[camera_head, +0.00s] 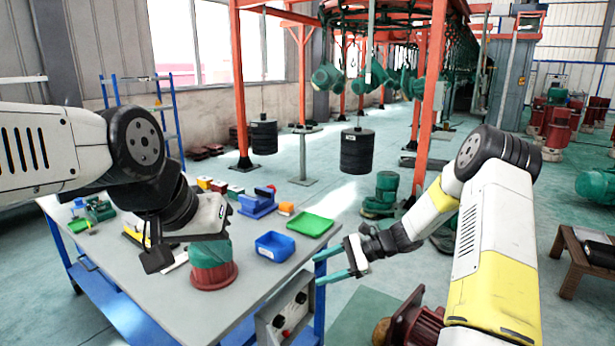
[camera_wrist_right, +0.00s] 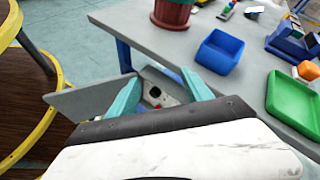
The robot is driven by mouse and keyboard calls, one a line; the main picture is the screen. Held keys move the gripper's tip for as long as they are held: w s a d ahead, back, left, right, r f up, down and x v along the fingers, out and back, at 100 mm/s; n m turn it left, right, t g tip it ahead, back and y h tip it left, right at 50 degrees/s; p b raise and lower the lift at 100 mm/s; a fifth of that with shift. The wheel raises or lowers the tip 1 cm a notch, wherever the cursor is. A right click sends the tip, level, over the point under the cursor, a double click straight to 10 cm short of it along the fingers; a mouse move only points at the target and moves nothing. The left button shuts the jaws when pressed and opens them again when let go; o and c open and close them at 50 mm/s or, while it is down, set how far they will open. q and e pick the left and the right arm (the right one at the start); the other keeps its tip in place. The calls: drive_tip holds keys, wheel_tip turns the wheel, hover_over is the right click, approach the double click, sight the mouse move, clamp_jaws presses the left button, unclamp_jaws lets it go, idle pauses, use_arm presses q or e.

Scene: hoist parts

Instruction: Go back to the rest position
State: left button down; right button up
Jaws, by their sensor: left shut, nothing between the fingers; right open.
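My left gripper (camera_head: 158,258) hangs over the grey table, to the left of a green and red hoist part (camera_head: 212,265). Its fingers are dark and partly hidden by the wrist; it is shut and empty. My right gripper (camera_head: 338,268) is open and empty, with teal fingers pointing left just off the table's right edge, above the control box. In the right wrist view the right gripper (camera_wrist_right: 160,95) shows its two teal fingers apart, with the box between them in the picture. The hoist part's red base also shows there (camera_wrist_right: 172,12).
The grey table (camera_head: 180,310) carries a blue bin (camera_head: 275,246), a green tray (camera_head: 310,224) and several small parts. A control box (camera_head: 288,312) is at its right edge. Black weights (camera_head: 357,151) hang behind. A wooden stand (camera_head: 580,262) is at far right. Floor behind the right arm is partly clear.

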drive_tip(key=s+d+r+n+h, duration=0.3)
drive_tip(key=s+r+n+h, duration=0.4)
drive_tip(key=s+r, duration=0.7)
drive_tip(key=s+d+r+n+t+h, duration=0.1)
drive_tip(key=s+d+r+n+t, duration=0.1)
drive_tip(key=s+r, duration=0.3)
drive_tip(key=s+d+r+n+t+h, duration=0.2)
drive_tip(key=s+d+r+n+t, duration=0.1)
drive_tip(key=s, duration=0.5)
wheel_tip(320, 180, up, 3)
drive_tip(key=d+n, duration=0.1)
drive_tip(key=n, duration=0.1)
drive_tip(key=shift+d+r+n+t, duration=0.15)
drive_tip(key=shift+d+n+t, duration=0.15)
drive_tip(key=shift+d, duration=0.05)
drive_tip(key=shift+w, duration=0.1)
